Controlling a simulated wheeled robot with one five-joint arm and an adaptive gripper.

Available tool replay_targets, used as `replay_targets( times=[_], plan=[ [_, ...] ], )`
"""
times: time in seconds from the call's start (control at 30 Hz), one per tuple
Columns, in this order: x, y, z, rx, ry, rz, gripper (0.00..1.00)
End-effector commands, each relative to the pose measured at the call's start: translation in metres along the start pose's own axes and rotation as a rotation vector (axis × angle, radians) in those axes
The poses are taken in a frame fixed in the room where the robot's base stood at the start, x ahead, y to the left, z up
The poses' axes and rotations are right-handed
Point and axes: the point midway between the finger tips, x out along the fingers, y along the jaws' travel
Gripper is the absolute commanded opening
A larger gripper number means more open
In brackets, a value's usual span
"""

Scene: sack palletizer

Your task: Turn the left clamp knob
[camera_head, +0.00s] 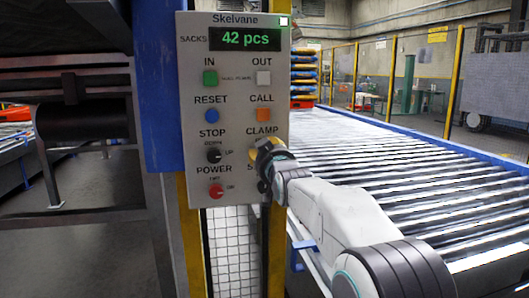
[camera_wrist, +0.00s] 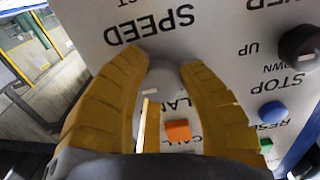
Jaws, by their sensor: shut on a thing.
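A grey control panel (camera_head: 236,185) stands upright ahead of me. Its CLAMP label is in the right column, below the orange CALL button (camera_head: 264,115). My gripper (camera_head: 261,150) is at the control under that label, its yellow fingers against the panel. In the wrist view, upside down, the fingers of my gripper (camera_wrist: 167,62) are closed around a grey rounded knob (camera_wrist: 163,78), between the SPEED label and the orange button (camera_wrist: 177,131). The gripper hides this knob in the head view, and its pointer direction cannot be told.
A black knob (camera_head: 214,155) under STOP and a red POWER knob (camera_head: 216,191) are in the left column. The blue RESET button (camera_head: 211,116) is above them. The display reads 42 pcs. A roller conveyor (camera_head: 400,185) runs right; a blue post (camera_head: 158,90) stands left.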

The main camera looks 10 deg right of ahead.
Motion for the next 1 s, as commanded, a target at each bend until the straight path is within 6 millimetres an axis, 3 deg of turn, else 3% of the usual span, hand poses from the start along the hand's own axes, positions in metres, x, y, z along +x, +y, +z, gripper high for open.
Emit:
replay_targets(
  times=[0.47, 1.0],
  plan=[
    [-0.0008, -0.0011, -0.0066, -0.081, 0.018, -0.001, 0.03],
    [-0.0012, -0.0030, -0.0068, -0.553, 0.023, 0.001, 0.03]
  ],
)
